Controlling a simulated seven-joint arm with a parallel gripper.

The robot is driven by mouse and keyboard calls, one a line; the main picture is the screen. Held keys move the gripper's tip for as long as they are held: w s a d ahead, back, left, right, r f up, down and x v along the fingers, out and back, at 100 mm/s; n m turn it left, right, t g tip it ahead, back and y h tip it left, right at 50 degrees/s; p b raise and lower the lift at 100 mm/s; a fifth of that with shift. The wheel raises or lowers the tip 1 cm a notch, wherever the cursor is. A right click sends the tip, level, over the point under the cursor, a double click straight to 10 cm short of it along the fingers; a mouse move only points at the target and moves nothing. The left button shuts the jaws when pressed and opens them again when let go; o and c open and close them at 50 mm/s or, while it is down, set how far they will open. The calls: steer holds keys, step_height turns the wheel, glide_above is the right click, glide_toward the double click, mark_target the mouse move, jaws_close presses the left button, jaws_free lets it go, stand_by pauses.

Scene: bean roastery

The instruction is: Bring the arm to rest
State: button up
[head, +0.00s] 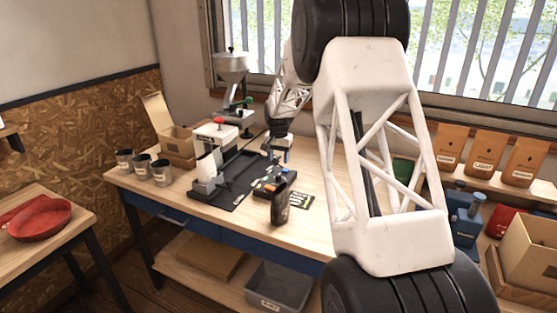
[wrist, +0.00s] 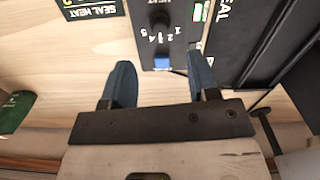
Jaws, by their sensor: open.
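My gripper (head: 277,157) is over the workbench, above the right part of the black sealing machine (head: 238,175). In the wrist view my gripper (wrist: 163,78) has its two blue fingers spread apart with nothing between them. My white arm covers the right part of the bench in the head view.
A dark bottle (head: 279,204) stands at the bench's front edge, close to my gripper. Several dark cups (head: 161,172), an open cardboard box (head: 176,140) and a hopper machine (head: 231,68) are to the left. Brown bags (head: 486,155) line a shelf at right.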

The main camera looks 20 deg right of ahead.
stand_by(0.3)
steer(key=s+a+r+n, duration=0.1)
steer(key=s+a+r, duration=0.3)
steer(key=s, duration=0.5)
steer(key=s+a+r+n+t, duration=0.1)
steer(key=s+a+r, duration=0.2)
steer(key=s+r, duration=0.5)
steer(key=s+a+r+n, duration=0.1)
steer(key=s+a+r, duration=0.25)
steer(key=s, duration=0.65)
steer(key=s+a+f+n, duration=0.1)
steer(key=s+a+n, duration=0.1)
steer(key=s, duration=1.3)
steer(key=s+a+f+n+t, duration=0.1)
steer(key=s+a+n, duration=0.1)
steer(key=s, duration=1.4)
steer(key=shift+s+a+t, duration=0.15)
steer(key=shift+a+t, duration=0.15)
steer(key=shift+a, duration=0.5)
